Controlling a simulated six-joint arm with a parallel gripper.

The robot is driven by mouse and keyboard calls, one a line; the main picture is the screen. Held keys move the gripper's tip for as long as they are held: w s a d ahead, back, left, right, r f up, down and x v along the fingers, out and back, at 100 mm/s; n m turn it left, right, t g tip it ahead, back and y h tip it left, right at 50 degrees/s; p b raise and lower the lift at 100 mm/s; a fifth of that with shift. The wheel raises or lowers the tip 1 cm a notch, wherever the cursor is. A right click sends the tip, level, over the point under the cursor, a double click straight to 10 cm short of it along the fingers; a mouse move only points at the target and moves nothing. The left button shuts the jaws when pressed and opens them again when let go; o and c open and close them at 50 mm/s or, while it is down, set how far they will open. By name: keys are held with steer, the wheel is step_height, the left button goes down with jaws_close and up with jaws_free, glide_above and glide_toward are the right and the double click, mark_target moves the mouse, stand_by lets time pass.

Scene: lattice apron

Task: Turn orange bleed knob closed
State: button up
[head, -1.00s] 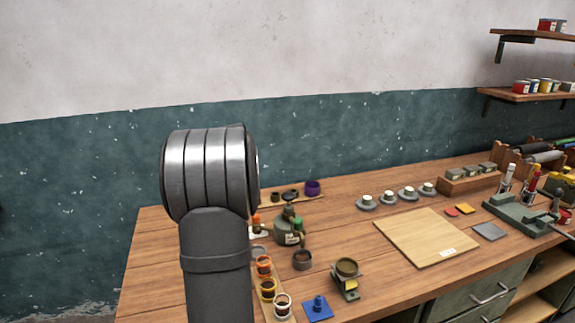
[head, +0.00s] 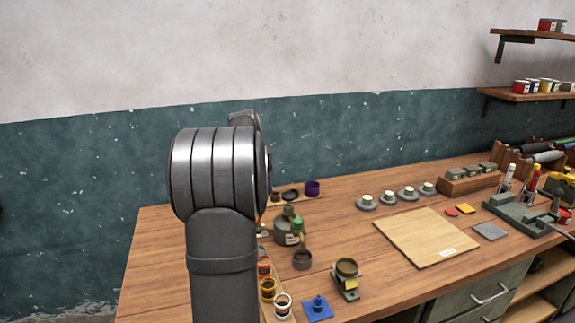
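My arm stands upright left of centre in the head view and covers part of the bench. My gripper is not in view. I cannot make out a thing that is surely the orange bleed knob. An orange-rimmed cup (head: 265,266) shows partly at the right edge of my arm. A dark green canister (head: 286,232) with a brighter green part on its side stands just right of my arm.
The wooden bench (head: 155,255) carries several small cups, a blue plate with a peg (head: 318,308), a small stand with a round bowl (head: 346,270) and a pale board (head: 420,232). Several grey discs with white knobs sit behind. The bench's left end is clear.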

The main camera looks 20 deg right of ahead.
mark_target(291, 193)
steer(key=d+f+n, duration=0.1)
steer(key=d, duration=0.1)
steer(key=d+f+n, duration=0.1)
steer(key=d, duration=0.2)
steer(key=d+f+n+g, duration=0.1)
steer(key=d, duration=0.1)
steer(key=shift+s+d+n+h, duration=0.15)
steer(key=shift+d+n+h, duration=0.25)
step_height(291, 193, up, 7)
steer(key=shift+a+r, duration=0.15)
